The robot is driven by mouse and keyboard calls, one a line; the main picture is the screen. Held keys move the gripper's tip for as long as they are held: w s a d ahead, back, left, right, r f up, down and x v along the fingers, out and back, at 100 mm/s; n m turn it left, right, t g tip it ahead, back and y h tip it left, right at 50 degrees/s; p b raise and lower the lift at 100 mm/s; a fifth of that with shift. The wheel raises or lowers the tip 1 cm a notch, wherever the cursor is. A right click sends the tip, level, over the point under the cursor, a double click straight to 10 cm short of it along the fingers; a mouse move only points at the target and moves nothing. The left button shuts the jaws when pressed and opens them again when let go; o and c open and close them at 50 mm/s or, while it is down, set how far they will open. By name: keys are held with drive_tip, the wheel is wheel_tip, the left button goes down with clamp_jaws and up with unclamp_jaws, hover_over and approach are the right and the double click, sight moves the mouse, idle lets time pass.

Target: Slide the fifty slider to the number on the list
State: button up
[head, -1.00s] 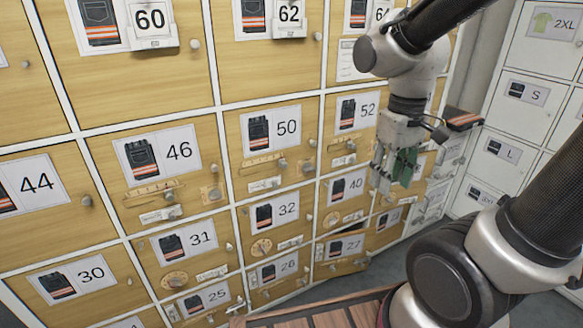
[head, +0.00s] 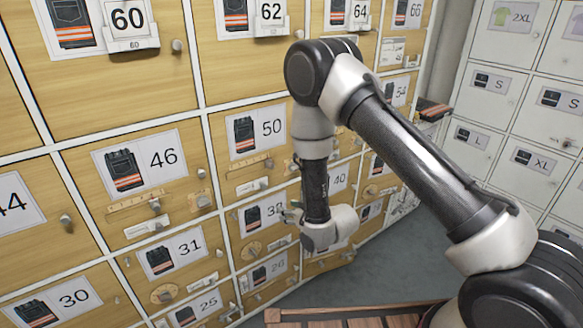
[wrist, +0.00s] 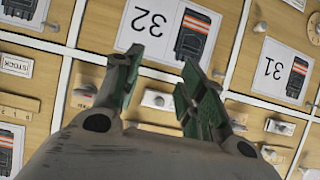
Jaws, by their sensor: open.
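The door marked 50 (head: 262,135) is in the middle of the head view, left of my arm. Its slider scale (head: 246,164) is a wooden strip with a small grey knob (head: 268,163) near its right end. Its marks are too small to read. My gripper (head: 290,214) is in front of the door marked 32, below the 50 door. In the wrist view my gripper (wrist: 160,70) is open and empty, its green fingers over the upside-down 32 door (wrist: 150,22). The 50 slider is not clear there. I cannot make out a list with a readable number.
The 46 door (head: 128,168) has a similar slider. The 31 door (head: 178,252) has a dial. Grey lockers (head: 500,120) stand at the right. A slatted wooden top (head: 350,318) lies at the bottom edge. Grey floor (head: 390,270) is clear between.

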sight(273, 166)
drive_tip(key=w+a+r+t+y, duration=0.1)
drive_tip(key=w+r+t+y, duration=0.3)
drive_tip(key=r, duration=0.7)
drive_tip(key=shift+t+h, duration=0.4)
drive_tip(key=shift+h, duration=0.2)
drive_tip(key=x, duration=0.5)
drive_tip(key=shift+a+r, duration=0.2)
drive_tip(key=shift+a, duration=0.15)
drive_tip(key=shift+w+a, duration=0.4)
drive_tip(key=shift+w, duration=0.2)
clamp_jaws()
